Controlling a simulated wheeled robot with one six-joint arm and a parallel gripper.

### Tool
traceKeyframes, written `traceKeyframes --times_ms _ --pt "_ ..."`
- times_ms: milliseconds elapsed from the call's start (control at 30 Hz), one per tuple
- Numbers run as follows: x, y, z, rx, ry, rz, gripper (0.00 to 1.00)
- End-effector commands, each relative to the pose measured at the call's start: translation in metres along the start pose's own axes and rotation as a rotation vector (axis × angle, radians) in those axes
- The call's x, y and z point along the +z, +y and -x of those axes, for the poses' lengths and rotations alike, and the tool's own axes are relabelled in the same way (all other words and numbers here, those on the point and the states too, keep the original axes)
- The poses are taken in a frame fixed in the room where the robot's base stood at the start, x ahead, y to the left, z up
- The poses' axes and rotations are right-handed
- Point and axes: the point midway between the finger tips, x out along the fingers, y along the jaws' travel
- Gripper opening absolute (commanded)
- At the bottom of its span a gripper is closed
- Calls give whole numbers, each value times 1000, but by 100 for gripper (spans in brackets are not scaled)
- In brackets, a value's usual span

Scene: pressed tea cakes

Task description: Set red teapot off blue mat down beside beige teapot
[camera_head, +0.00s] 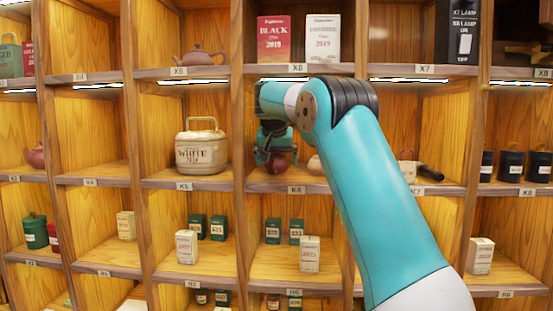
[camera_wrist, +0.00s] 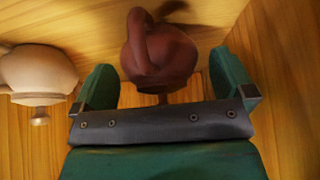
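The red teapot (camera_wrist: 165,58) is dark red-brown and sits between the spread fingers of my gripper (camera_wrist: 162,75) in the wrist view. In the head view the red teapot (camera_head: 279,163) shows just under my gripper (camera_head: 275,150) in the middle cubby. The beige teapot (camera_wrist: 38,70) is at the left in the wrist view, apart from the left finger. I see no blue mat in either view.
Wooden cubby walls (camera_head: 240,120) stand on both sides of the shelf, partly hidden by my arm. A large white container (camera_head: 202,152) fills much of the cubby to the left. A dark-handled item (camera_head: 428,172) lies in the cubby to the right.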

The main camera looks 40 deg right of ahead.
Motion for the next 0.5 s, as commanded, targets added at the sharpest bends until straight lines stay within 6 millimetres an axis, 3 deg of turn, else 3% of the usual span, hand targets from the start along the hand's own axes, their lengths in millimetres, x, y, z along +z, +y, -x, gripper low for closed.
traceKeyframes --times_ms 200,367,500 --pt "-1 0 2 0 1 0 100" --pt "0 -1 16 -2 3 0 100" --pt "31 0 27 -3 3 2 100"
